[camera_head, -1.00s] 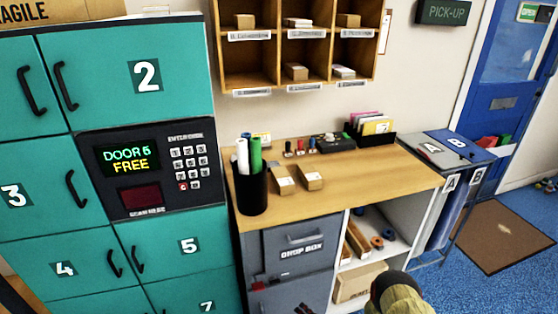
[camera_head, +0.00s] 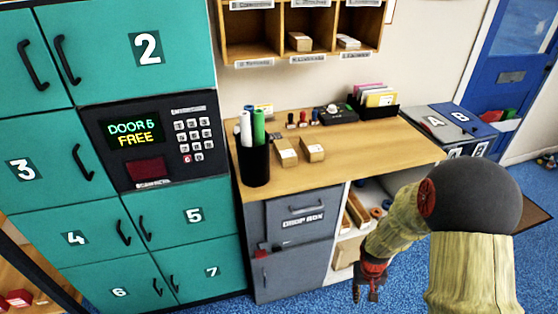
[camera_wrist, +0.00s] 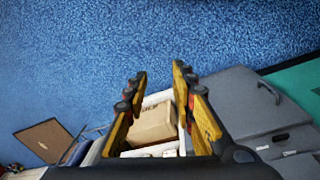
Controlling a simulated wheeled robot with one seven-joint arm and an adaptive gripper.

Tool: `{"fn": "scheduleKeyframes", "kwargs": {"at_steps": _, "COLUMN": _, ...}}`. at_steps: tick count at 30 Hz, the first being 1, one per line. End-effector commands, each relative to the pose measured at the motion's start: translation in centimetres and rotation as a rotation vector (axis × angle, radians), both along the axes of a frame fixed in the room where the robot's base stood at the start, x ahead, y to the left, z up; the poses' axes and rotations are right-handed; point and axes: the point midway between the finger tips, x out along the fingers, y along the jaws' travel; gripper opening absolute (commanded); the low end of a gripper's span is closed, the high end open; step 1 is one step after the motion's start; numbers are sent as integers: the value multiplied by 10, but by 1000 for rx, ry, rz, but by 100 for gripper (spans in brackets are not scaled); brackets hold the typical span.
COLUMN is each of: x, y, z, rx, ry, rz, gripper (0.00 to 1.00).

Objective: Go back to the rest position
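My gripper (camera_head: 370,285) is at the lower middle of the head view, in front of the shelf unit and to the right of the drop box, with its fingers hanging down over the blue floor. In the wrist view my gripper (camera_wrist: 158,85) has its yellow fingers spread apart. Nothing is held between them. A cardboard box (camera_wrist: 153,122) shows between the fingers but sits beyond them in the open shelf. My arm bends across the lower right of the head view and hides part of the shelf and floor.
Teal lockers (camera_head: 85,230) fill the left. A wooden counter (camera_head: 350,165) holds a pen cup (camera_head: 254,165), two small cartons and stamps. The grey drop box (camera_head: 295,235) is below it. An A/B stand (camera_head: 450,125) is at right. Blue floor is open before the counter.

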Motion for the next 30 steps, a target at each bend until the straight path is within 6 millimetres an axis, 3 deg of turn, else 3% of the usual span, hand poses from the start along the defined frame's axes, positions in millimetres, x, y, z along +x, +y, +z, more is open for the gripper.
{"fn": "scheduleKeyframes", "kwargs": {"at_steps": 1, "x": -7, "y": 3, "z": 33, "rx": -5, "ry": 7, "rz": 8, "gripper": 26}}
{"fn": "scheduleKeyframes", "kwargs": {"at_steps": 3, "x": -21, "y": 7, "z": 69, "rx": -6, "ry": 29, "rz": 19, "gripper": 26}}
{"fn": "scheduleKeyframes", "kwargs": {"at_steps": 12, "x": -88, "y": 39, "z": 207, "rx": 31, "ry": 35, "rz": 52, "gripper": 26}}
{"fn": "scheduleKeyframes", "kwargs": {"at_steps": 21, "x": -135, "y": 71, "z": 314, "rx": 73, "ry": -145, "rz": 61, "gripper": 26}}
{"fn": "scheduleKeyframes", "kwargs": {"at_steps": 30, "x": -146, "y": 84, "z": 405, "rx": 67, "ry": -425, "rz": 105, "gripper": 26}}
